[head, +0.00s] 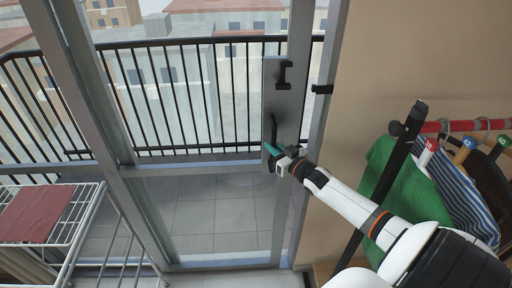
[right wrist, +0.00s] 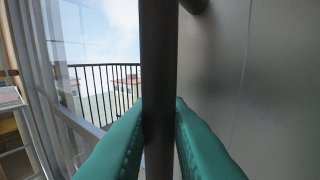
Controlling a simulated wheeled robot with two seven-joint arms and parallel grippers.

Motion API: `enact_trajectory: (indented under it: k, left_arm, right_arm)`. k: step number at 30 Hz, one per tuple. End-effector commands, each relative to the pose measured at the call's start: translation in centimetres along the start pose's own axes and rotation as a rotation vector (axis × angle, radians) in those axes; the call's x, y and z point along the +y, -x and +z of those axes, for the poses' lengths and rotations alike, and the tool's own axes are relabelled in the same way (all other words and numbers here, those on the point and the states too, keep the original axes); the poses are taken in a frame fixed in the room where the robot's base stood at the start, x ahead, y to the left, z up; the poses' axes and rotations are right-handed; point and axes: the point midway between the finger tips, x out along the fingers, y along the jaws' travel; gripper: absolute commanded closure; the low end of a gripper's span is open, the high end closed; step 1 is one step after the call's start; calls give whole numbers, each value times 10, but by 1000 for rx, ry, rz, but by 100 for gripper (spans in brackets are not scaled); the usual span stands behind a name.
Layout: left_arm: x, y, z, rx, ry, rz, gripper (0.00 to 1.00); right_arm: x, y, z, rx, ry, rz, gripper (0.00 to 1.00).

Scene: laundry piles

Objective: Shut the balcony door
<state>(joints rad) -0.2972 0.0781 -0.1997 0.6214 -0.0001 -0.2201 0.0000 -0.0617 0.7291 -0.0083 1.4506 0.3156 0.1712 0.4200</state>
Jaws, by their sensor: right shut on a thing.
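The balcony door (head: 282,105) is a grey-framed panel near the middle of the head view, seen almost edge-on, standing open with the balcony floor visible to its left. A dark handle (head: 274,128) sits on the door. My right gripper (head: 274,154) reaches it from the lower right. In the right wrist view its green fingers lie on both sides of the dark vertical handle bar (right wrist: 158,70), shut on it. The grey door face (right wrist: 255,80) fills the right of that view. My left gripper is not in view.
A white drying rack (head: 85,205) with a red cloth (head: 38,214) stands at the left. A clothes rail (head: 445,126) with a green garment (head: 378,185) and striped clothes stands at the right. Black balcony railing (head: 190,90) runs behind. The tiled floor (head: 215,205) looks clear.

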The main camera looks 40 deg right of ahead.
Motion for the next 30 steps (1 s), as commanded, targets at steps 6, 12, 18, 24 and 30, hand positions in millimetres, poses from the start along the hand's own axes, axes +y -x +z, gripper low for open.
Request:
enact_trajectory:
  k: [6,12,18,24,30]
  left_arm:
    - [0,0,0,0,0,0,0]
    - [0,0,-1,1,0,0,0]
    - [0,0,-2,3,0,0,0]
    - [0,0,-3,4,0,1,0]
    - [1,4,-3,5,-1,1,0]
  right_arm:
    - [-12,7,-1,2,1,-3,100]
    - [-12,7,-1,1,0,-2,100]
    - [-11,7,-1,1,-1,-1,74]
    - [-11,7,0,0,0,-1,64]
    - [-10,10,1,1,-1,0,64]
